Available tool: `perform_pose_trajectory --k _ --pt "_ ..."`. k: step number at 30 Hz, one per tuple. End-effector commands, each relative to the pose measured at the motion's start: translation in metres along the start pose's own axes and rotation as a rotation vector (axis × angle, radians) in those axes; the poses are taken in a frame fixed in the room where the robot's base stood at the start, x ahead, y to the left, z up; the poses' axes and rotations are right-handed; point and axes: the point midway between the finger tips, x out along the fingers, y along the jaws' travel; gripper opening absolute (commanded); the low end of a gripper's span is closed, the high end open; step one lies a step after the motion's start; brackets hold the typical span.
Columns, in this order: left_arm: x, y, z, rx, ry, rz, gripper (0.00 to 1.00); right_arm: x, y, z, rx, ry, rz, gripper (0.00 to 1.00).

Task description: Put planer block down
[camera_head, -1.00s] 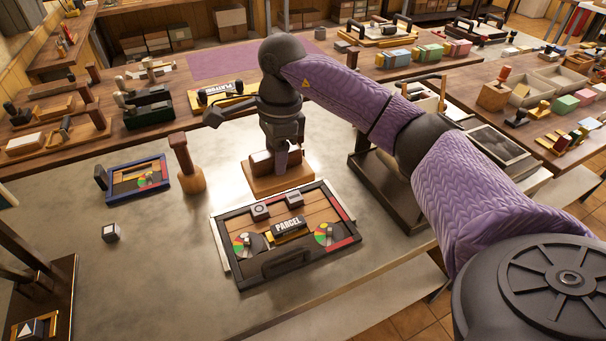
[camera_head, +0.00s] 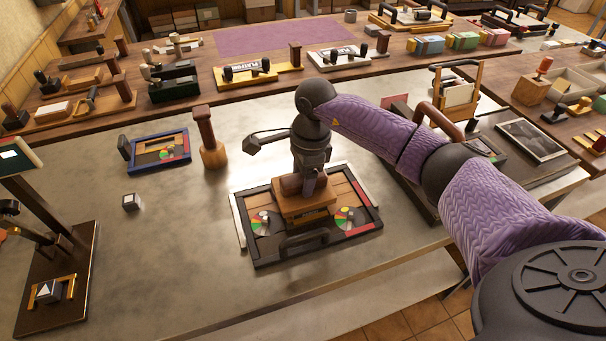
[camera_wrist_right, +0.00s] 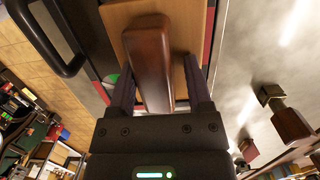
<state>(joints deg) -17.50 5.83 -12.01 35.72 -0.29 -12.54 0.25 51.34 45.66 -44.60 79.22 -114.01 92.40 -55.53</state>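The planer block (camera_head: 305,211) is a light wooden block with a dark brown handle (camera_wrist_right: 148,62). My right gripper (camera_head: 308,187) points down from above, with its fingers on either side of the handle, and is shut on it. The block is over the middle of the dark-framed parcel tray (camera_head: 262,258), between the two coloured dials, and hides the tray's centre. I cannot tell whether its underside touches the tray. In the right wrist view the block (camera_wrist_right: 191,18) lies beyond the fingers. My left gripper is not in view.
A wooden post (camera_head: 208,140) stands behind the parcel tray. A press (camera_head: 68,262) stands at the far left. The metal tabletop left of the parcel tray is mostly clear.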

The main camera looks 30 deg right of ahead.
Motion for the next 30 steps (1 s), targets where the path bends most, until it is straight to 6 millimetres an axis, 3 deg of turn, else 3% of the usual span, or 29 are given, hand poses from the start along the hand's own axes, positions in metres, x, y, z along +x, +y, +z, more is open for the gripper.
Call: perform_pose_trajectory --k 2,11,22,25,30 --pt "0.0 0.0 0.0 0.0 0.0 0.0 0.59 0.0 0.0 0.0 0.0 0.0 -0.001 0.82" --pt "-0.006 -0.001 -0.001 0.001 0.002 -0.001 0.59 -0.008 0.0 0.001 0.0 -0.001 -0.002 0.82" --pt "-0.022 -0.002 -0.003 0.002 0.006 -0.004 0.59 -0.102 -0.001 0.001 0.0 -0.002 -0.006 0.82" --pt "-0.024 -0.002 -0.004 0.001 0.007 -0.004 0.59 -0.117 -0.001 0.001 0.0 -0.001 -0.005 0.82" --pt "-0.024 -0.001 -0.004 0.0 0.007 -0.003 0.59 -0.125 0.0 0.001 0.0 -0.001 -0.001 0.82"
